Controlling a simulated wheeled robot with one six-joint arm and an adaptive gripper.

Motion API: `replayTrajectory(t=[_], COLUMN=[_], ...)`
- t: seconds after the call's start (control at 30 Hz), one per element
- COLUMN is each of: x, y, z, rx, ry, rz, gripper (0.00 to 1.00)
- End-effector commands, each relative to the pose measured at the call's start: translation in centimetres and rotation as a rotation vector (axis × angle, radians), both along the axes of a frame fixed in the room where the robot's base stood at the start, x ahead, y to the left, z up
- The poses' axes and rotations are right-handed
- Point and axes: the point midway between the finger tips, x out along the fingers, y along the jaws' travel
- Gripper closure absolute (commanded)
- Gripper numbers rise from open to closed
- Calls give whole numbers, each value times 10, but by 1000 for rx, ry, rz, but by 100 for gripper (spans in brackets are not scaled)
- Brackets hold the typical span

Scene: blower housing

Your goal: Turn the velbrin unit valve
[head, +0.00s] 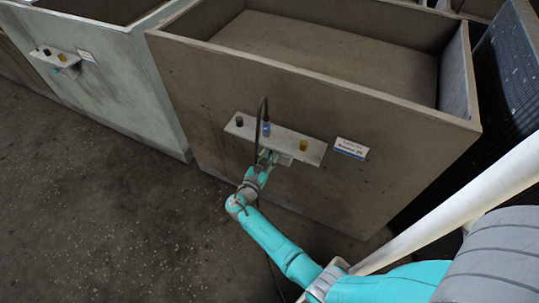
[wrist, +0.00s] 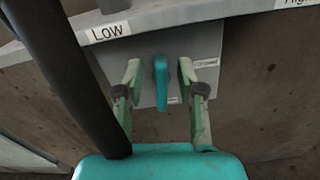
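A teal valve handle (wrist: 160,82) stands upright on a grey plate (wrist: 203,50) under a shelf in the wrist view. My gripper (wrist: 160,74) is open, one pale green finger to each side of the handle. Clear gaps show between the handle and both fingers, so they appear not to touch it. In the head view my gripper (head: 267,156) is at the front of a brown housing (head: 205,100), below its shelf. The handle cannot be made out there. A sign (head: 350,148) is on this housing; its words are too small to read surely.
The shelf (head: 312,152) carries a dark, a blue and a yellow knob. Its edge has a "Low" label (wrist: 109,32) in the wrist view. A black hose (wrist: 65,75) crosses that view's left side. A pale green housing (head: 130,80) stands left; open floor (head: 90,190) lies in front.

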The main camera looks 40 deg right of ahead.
Motion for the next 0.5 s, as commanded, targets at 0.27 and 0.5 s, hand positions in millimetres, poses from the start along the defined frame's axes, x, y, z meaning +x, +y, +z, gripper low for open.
replayTrajectory(t=[0.27,0.5], x=[4,4], y=[-13,-12], z=[0,0], rx=[1,1], ry=[0,0], rz=[0,1], gripper=[61,71])
